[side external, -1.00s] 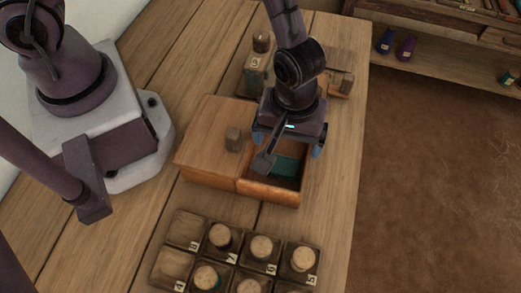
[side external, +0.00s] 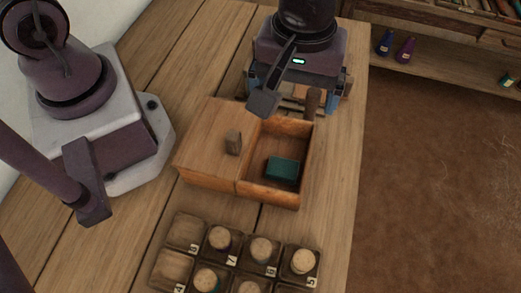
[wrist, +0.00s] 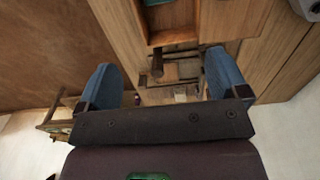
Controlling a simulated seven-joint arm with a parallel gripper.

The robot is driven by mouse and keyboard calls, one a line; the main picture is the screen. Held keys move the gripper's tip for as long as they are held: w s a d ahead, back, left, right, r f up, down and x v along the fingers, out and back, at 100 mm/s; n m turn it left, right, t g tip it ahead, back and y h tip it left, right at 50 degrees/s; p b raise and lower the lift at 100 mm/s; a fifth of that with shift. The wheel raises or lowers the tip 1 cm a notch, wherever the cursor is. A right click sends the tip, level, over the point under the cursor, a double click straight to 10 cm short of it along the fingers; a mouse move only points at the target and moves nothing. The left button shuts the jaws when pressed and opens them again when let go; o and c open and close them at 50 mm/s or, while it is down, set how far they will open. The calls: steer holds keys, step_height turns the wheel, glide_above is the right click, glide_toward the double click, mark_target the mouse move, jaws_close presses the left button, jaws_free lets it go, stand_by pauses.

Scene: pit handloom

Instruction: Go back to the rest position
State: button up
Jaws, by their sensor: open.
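My gripper (side external: 297,92) is up above the far part of the table, beyond the wooden box, in the side view. Its two blue fingers are spread wide with nothing between them, and the wrist view shows the open gripper (wrist: 168,84) over the wooden frame on the table. The open wooden box (side external: 270,198) holds a teal block (side external: 283,169) on its floor. The box's lid (side external: 205,150), with a small knob (side external: 233,142), lies to the left of the opening. The teal block is only partly visible at the top of the wrist view (wrist: 157,3).
A numbered rack (side external: 199,246) with several round-topped pegs stands at the near side of the table. A wooden frame (wrist: 185,75) lies below my gripper. Blue and purple bottles (side external: 404,49) stand on a shelf at the back right. The brown floor (side external: 430,180) is clear.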

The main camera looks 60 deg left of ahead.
steer(key=w+d+r+m+t+h, duration=0.2)
steer(key=w+r+m+t+h, duration=0.1)
steer(key=w+r+t+h, duration=0.4)
steer(key=s+a+r+m+y, duration=0.2)
steer(key=s+a, duration=0.3)
steer(key=a, duration=0.3)
steer(key=s+a+r+m+g+y, duration=0.1)
steer(key=s+a+r+m+y, duration=0.1)
steer(key=a, duration=0.6)
steer(key=s+a+r+m+y, duration=0.2)
steer(key=s+a+r+y, duration=0.1)
steer(key=s+a, duration=0.4)
steer(key=shift+s+a+r, duration=0.35)
steer(key=shift+a+r, duration=0.1)
steer(key=shift+r, duration=0.15)
